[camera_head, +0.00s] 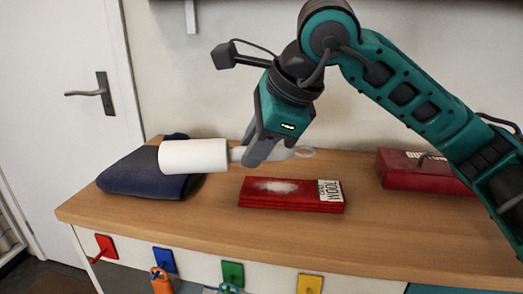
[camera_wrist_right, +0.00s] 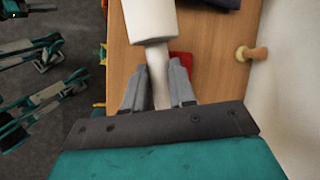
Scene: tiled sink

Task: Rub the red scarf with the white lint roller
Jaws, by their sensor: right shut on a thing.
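The red scarf (camera_head: 285,198) lies folded flat on the wooden top, with a whitish patch of lint on it and a white label at its right end. In the right wrist view, only a bit of red (camera_wrist_right: 183,58) shows beyond the fingers. My right gripper (camera_head: 250,156) is shut on the grey handle of the white lint roller (camera_head: 194,156), which also shows in the right wrist view (camera_wrist_right: 149,20). The roller is held roughly level above the top, left of the scarf and apart from it. Its white head is in front of the navy cloth. My left gripper cannot be made out.
A folded navy cloth (camera_head: 135,183) lies at the left end of the wooden top (camera_head: 200,220). Another red item (camera_head: 405,176) with a label lies at the right, partly behind my arm. Coloured hooks line the front below. The top in front of the scarf is clear.

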